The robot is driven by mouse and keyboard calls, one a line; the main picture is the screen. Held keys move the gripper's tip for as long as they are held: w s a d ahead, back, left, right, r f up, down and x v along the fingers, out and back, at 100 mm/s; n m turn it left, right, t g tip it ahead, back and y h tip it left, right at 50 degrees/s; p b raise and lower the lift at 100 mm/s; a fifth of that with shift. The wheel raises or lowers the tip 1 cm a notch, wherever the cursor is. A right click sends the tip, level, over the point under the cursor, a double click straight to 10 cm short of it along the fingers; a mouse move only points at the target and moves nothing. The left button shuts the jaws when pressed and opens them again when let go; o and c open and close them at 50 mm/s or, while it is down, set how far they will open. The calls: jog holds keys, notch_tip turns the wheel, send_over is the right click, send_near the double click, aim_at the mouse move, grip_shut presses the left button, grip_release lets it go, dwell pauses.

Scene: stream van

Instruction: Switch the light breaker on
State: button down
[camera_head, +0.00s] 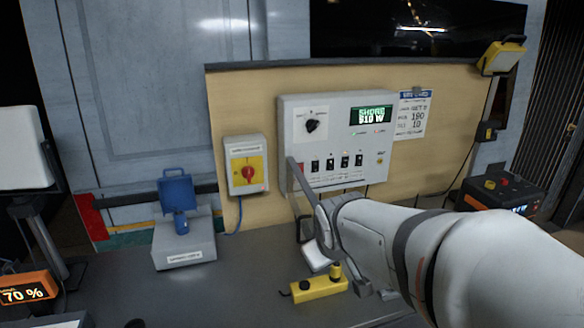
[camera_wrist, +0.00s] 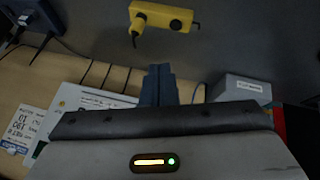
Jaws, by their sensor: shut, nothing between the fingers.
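A white control panel (camera_head: 350,115) is mounted on the tan board, with a lit green display (camera_head: 371,115) that reads SHORE and 510 W, as far as I can tell. A row of several dark breaker switches (camera_head: 345,161) runs along its lower part. Their labels are too small to read, so I cannot tell which is the light breaker or its position. My gripper (camera_head: 292,163) is shut and empty, its thin tip at the panel's lower left, left of the breakers. I cannot tell whether it touches. In the wrist view my gripper (camera_wrist: 159,70) shows as narrow closed fingers.
A black rotary knob (camera_head: 312,126) sits above the breakers.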

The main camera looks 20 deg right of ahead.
jog(key=w+d+n+t+h, duration=0.1)
jog(key=w+d+n+t, duration=0.15)
jog(key=w+d, duration=0.35)
jog(key=w+d+n+t, duration=0.2)
jog(key=w+d+n, duration=0.2)
jog(key=w, duration=0.4)
jog(key=n+t+y, duration=0.3)
jog(key=n+t, duration=0.3)
jog(key=n, duration=0.4)
send_near(331, 170)
jog(key=shift+m, duration=0.35)
jog(key=w+p, duration=0.1)
jog(key=w, duration=0.1)
jog(key=w+p, duration=0.1)
jog(key=w, duration=0.1)
jog(key=w+p, duration=0.1)
jog(key=w, duration=0.1)
jog(key=shift+w+f, duration=0.3)
jog(key=shift+w, duration=0.1)
jog(key=shift+f, duration=0.1)
jog(key=b, duration=0.3)
jog(key=shift+w+f+t+b, duration=0.15)
jog(key=shift+f+t+b, duration=0.15)
jog(key=shift+f+t, duration=0.1)
jog(key=shift+b, duration=0.65)
jog(key=t+b, duration=0.1)
jog(key=b, duration=0.5)
jog(key=shift+w+a+r+t, duration=0.1)
jog(key=shift+w+t, duration=0.05)
jog(key=shift+t, duration=0.2)
